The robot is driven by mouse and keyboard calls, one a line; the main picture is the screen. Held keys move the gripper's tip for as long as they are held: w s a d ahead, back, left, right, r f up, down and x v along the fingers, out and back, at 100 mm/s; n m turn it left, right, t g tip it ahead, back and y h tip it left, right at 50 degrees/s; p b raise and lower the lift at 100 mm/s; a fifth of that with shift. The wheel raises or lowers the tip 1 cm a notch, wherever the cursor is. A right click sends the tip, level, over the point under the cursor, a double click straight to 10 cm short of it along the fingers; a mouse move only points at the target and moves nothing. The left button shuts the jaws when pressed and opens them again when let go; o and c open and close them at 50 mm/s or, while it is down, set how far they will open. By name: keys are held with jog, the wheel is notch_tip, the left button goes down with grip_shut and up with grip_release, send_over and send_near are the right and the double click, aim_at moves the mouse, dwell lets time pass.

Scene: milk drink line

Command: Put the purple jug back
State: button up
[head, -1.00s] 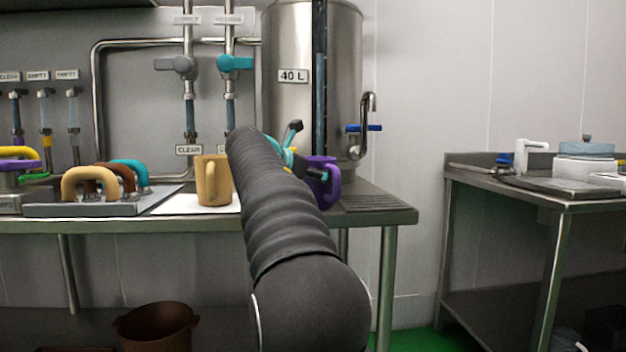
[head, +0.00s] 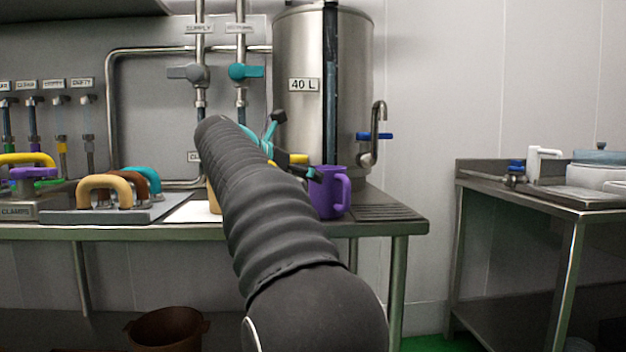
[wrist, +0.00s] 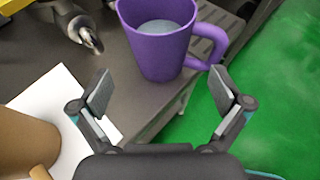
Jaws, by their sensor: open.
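The purple jug (head: 328,200) stands upright on the steel counter, in front of the large tank, with its handle to the right. In the wrist view the jug (wrist: 158,55) is at the top middle, near the counter edge, with something pale grey inside. My gripper (wrist: 161,92) is open, its two fingers apart and nothing between them. The jug is beyond the fingertips, and its handle is above the right finger. In the head view my arm hides part of the gripper, which is just left of the jug.
A tan jug (wrist: 25,140) stands on a white mat (head: 188,213) left of the purple jug, mostly behind my arm in the head view. A tap nozzle (wrist: 88,38) is close to the purple jug. A clamp tray (head: 80,215) lies farther left. The ribbed drainboard (head: 385,207) at right is clear.

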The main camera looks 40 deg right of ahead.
jog(key=v, duration=0.2)
jog(key=shift+a+r, duration=0.1)
jog(key=shift+a, duration=0.15)
jog(key=s+a+f+m+t+y, duration=0.1)
jog(key=s+a+f+m+y, duration=0.3)
jog(key=s+a+f+m, duration=0.3)
jog(key=s+a+f+m+y, duration=0.4)
jog(key=s+a+f, duration=0.6)
jog(key=f, duration=0.6)
jog(key=s+a+f+m+t+y, duration=0.1)
jog(key=s+a+f+m+y, duration=0.4)
jog(key=s+a+f+m, duration=0.3)
notch_tip(320, 180, down, 4)
jog(key=s+m, duration=0.1)
jog(key=s, duration=0.2)
jog(key=shift+m+t, duration=0.3)
